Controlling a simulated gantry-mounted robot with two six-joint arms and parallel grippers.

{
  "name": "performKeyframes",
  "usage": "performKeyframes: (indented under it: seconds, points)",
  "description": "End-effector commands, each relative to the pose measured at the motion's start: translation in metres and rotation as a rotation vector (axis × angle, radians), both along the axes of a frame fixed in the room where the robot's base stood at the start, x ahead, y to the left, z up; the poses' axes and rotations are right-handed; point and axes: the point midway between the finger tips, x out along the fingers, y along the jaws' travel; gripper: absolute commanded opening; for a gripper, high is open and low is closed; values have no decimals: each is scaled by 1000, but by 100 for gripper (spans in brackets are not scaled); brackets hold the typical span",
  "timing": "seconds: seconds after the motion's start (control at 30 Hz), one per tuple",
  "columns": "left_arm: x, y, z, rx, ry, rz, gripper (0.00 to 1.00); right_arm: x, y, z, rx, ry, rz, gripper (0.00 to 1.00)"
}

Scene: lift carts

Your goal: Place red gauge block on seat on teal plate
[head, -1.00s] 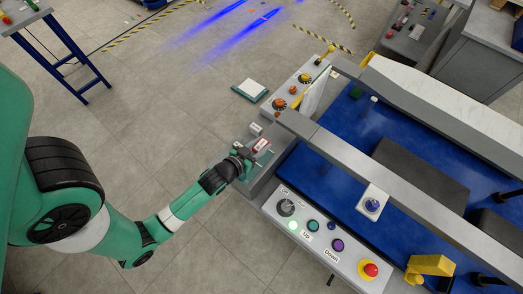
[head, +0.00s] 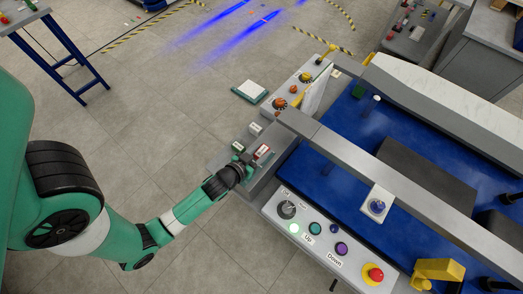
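The red gauge block (head: 262,151), with a white label, is at the left end of the lift cart, right beside my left gripper (head: 254,160). The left gripper is small and partly hidden by its own wrist, so I cannot tell whether its fingers are open or shut on the block. A small green block (head: 237,146) and a grey block with a white label (head: 255,129) are close by on a grey ledge (head: 222,160). A teal plate with a pale top (head: 250,91) lies farther back. My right gripper is not in view.
The cart's control panel (head: 268,210), with a lit green Up button (head: 294,229), a Down button and a red emergency stop (head: 376,274), is right of my arm. A grey rail (head: 385,180) crosses the blue deck (head: 345,130). Open floor is at left.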

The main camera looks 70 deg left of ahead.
Motion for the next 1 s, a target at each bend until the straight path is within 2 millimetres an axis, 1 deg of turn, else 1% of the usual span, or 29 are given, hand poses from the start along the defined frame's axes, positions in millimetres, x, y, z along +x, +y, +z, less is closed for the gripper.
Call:
performKeyframes:
  seconds: [0.03, 0.13, 0.17, 0.43, 0.6, 0.63, 0.67, 0.8, 0.9, 1.0]
  points:
    - [0, 0, 0, -1, 2, 0, 53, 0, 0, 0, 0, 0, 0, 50]
    - [0, 0, -1, -1, 2, 0, 71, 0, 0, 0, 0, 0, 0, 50]
    - [0, 0, -1, -1, 2, 0, 72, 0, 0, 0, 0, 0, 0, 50]
    - [0, 0, 1, -1, 2, 0, 72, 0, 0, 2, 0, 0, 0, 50]
    - [-2, -1, 19, -2, 3, 0, 72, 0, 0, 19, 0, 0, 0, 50]
    - [-8, -5, 16, -2, 6, -1, 72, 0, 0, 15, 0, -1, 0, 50]
    - [-14, -8, 18, 0, 6, -1, 72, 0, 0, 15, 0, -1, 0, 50]
    - [-43, -26, 31, -2, 5, -3, 72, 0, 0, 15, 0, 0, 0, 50]
    - [-63, -39, 39, 0, 5, -4, 72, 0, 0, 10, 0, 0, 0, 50]
    - [-79, -49, 47, 1, 3, -5, 72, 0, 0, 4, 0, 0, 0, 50]
